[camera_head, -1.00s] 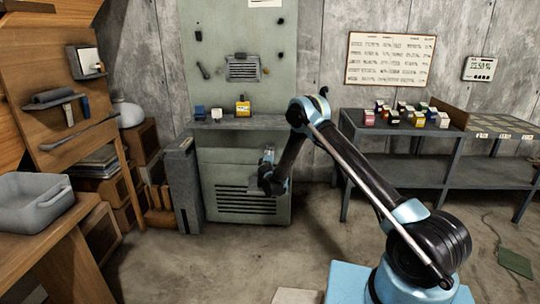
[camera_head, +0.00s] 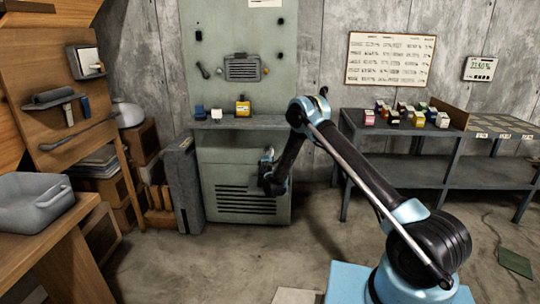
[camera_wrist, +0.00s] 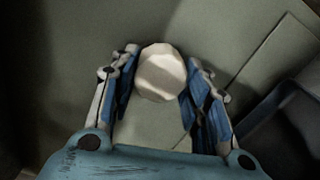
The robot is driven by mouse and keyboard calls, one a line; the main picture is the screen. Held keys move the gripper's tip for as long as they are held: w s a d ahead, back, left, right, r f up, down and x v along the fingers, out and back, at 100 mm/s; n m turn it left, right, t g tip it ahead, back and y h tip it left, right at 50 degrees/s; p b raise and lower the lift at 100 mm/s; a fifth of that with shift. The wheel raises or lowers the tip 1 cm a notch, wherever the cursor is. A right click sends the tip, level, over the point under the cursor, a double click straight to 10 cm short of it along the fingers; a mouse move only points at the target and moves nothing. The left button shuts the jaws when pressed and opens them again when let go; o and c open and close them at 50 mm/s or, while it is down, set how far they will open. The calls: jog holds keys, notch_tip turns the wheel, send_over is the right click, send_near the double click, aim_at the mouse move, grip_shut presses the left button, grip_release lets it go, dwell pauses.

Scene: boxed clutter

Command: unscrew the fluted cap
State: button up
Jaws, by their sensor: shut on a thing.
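The fluted cap (camera_wrist: 160,72) shows in the wrist view as a pale, many-sided round knob, seen face on, against a grey-green panel. My gripper (camera_wrist: 160,85) has one blue-padded finger on each side of the cap and is shut on it. In the head view my gripper (camera_head: 267,158) is at the front of the grey-green cabinet (camera_head: 215,175), below its ledge. The cap is hidden there behind my arm and gripper.
A ledge (camera_head: 270,122) above my gripper bears a yellow bottle (camera_head: 243,107) and small blue and white items. A dark upright box (camera_head: 183,190) stands left of the cabinet. A metal table (camera_head: 400,132) with small boxes stands to the right.

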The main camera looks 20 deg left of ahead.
jog(key=shift+n, duration=0.3)
jog(key=n, duration=0.4)
jog(key=shift+n, duration=0.4)
jog(key=n, duration=0.5)
dwell(0.3)
jog(key=n, duration=0.5)
dwell(0.3)
